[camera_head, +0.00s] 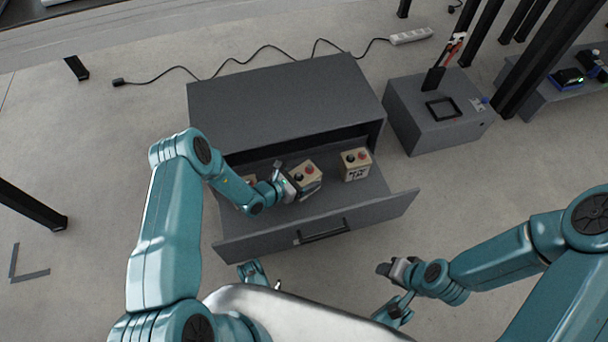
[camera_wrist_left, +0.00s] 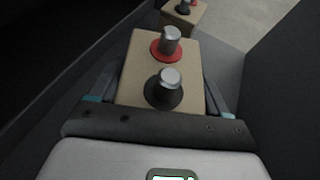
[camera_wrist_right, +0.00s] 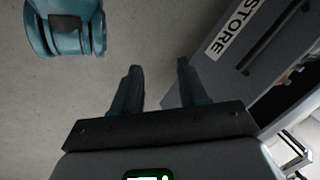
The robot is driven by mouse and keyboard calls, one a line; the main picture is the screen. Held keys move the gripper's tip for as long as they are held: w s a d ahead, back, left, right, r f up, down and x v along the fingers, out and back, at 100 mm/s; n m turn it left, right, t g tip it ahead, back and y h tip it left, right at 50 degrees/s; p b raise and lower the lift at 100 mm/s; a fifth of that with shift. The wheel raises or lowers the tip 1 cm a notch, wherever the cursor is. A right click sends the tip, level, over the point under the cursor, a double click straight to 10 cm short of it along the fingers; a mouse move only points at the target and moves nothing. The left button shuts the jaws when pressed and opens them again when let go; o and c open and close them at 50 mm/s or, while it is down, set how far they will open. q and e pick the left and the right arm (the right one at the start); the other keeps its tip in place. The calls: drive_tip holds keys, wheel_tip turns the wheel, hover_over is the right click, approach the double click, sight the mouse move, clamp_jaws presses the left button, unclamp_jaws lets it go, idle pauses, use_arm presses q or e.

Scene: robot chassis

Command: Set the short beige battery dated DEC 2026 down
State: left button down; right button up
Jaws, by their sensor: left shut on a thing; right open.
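My left gripper (camera_head: 304,186) is shut on a beige battery (camera_head: 305,169) inside the open grey drawer (camera_head: 345,202). In the left wrist view the held battery (camera_wrist_left: 180,75) sits between the fingers, with a red and a black terminal on top; its date is not visible. I cannot tell whether its base touches the drawer floor. A second beige battery (camera_head: 355,165) stands to its right, its front label too small to read.
The grey cabinet (camera_head: 285,97) rises behind the drawer. The drawer front (camera_head: 265,237) has a dark handle and, in the right wrist view, a STORE label (camera_wrist_right: 235,27). A grey box (camera_head: 410,118) with a black frame stands to the right. Drawer floor is bare around the right-hand battery.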

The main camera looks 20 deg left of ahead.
use_arm(q)
wheel_tip(320, 180, down, 4)
drive_tip(key=shift+w+r+b, duration=0.1)
drive_tip(key=shift+b, duration=0.85)
use_arm(e)
drive_tip(key=shift+w+d+f+t, duration=0.15)
drive_tip(key=shift+w+f+t, duration=0.15)
drive_tip(key=shift+w+f, duration=0.6)
use_arm(q)
drive_tip(key=shift+r, duration=0.1)
use_arm(e)
drive_tip(key=shift+s+f, duration=0.1)
use_arm(q)
unclamp_jaws()
drive_tip(key=shift+f, duration=0.25)
drive_tip(key=shift+r, duration=0.1)
drive_tip(key=p+v, duration=0.5)
drive_tip(key=v, duration=0.7)
use_arm(e)
drive_tip(key=s+r+g, duration=0.1)
drive_tip(key=s+r, duration=0.3)
drive_tip(key=r, duration=0.1)
drive_tip(key=shift+a, duration=0.35)
drive_tip(key=shift+r, duration=0.1)
